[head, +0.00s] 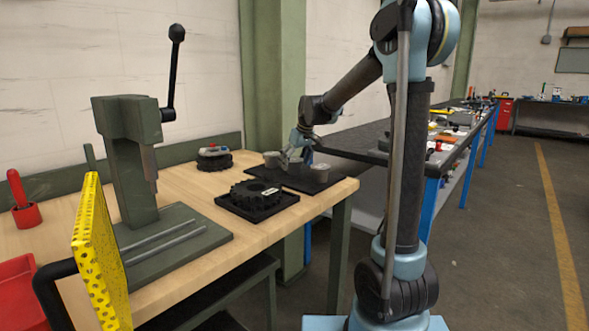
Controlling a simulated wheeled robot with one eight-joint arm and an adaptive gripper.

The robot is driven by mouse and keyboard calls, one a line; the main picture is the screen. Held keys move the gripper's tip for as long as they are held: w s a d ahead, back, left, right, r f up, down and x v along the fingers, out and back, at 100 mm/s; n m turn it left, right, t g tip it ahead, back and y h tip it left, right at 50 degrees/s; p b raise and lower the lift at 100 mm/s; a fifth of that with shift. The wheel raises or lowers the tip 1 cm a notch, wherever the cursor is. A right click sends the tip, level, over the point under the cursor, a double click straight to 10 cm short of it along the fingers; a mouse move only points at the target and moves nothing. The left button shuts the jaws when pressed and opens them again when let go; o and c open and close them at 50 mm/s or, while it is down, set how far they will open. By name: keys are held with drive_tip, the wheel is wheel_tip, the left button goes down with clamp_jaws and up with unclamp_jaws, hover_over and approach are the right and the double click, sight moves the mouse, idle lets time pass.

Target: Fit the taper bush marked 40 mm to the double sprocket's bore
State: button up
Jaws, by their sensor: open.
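The double sprocket (256,195) is a dark toothed wheel lying flat on a black square tray on the wooden bench. A small pale label shows on its top; its bore is hard to make out. Behind it, on a dark mat (284,176), stand small grey bushes: one at the left (271,159) and one at the right (320,173). Their markings are too small to read, so I cannot tell which is the 40 mm one. My gripper (291,157) is open, low over the mat between these bushes, and partly hides what lies behind it.
A green arbor press (133,150) with a raised lever stands left of the sprocket. A dark round coil (214,161) with a grey and red item on top sits at the back. A yellow perforated panel (97,255) and red bins are at the front left. Bare wood lies around the sprocket tray.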

drive_tip(key=c, duration=1.6)
drive_tip(key=shift+r, duration=0.1)
